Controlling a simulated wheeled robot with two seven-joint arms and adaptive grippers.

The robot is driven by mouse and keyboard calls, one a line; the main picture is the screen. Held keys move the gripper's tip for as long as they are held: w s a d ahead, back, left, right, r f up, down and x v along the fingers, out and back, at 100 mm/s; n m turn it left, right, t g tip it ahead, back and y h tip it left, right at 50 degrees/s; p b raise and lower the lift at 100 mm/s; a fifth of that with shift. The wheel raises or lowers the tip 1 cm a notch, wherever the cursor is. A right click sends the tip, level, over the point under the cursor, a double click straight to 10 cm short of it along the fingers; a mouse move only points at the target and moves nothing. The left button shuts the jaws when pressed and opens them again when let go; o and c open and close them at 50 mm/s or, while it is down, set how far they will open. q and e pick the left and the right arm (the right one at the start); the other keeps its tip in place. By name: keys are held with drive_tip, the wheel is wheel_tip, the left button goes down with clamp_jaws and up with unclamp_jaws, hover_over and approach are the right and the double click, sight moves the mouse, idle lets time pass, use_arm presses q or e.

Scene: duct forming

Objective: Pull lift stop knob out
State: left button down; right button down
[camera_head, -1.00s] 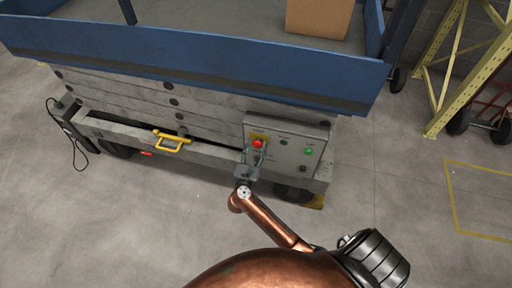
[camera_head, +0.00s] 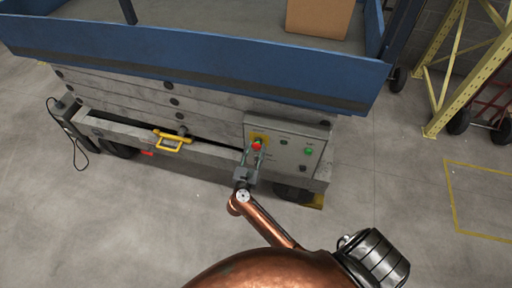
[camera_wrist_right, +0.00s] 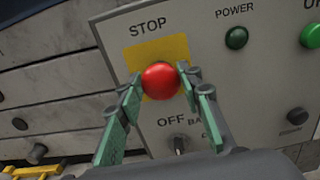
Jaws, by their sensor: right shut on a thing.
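The red stop knob (camera_head: 257,144) sits on a yellow plate on the grey control box (camera_head: 289,167) of the lift. In the right wrist view the knob (camera_wrist_right: 160,80) shows large under the word STOP. My right gripper (camera_head: 254,158) reaches the box from below, and in the wrist view its green fingertips (camera_wrist_right: 160,84) lie on either side of the knob, shut on it. The fingers hide part of the knob's sides and of the panel below it. My left gripper is not in view.
A green POWER lamp (camera_wrist_right: 236,38) and a bright green button (camera_head: 308,152) are right of the knob. An OFF-marked switch (camera_wrist_right: 178,143) is below it. A yellow handle (camera_head: 173,141) is on the lift's side; a cardboard box (camera_head: 319,17) lies on the platform. The floor in front is clear.

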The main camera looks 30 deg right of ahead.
drive_tip(key=shift+s+f, duration=0.1)
drive_tip(key=shift+f, duration=0.05)
drive_tip(key=shift+a, duration=0.1)
drive_tip(key=c, duration=1.4)
unclamp_jaws()
drive_tip(key=shift+o, duration=0.2)
drive_tip(key=shift+s+a, duration=0.15)
drive_tip(key=v, duration=0.7)
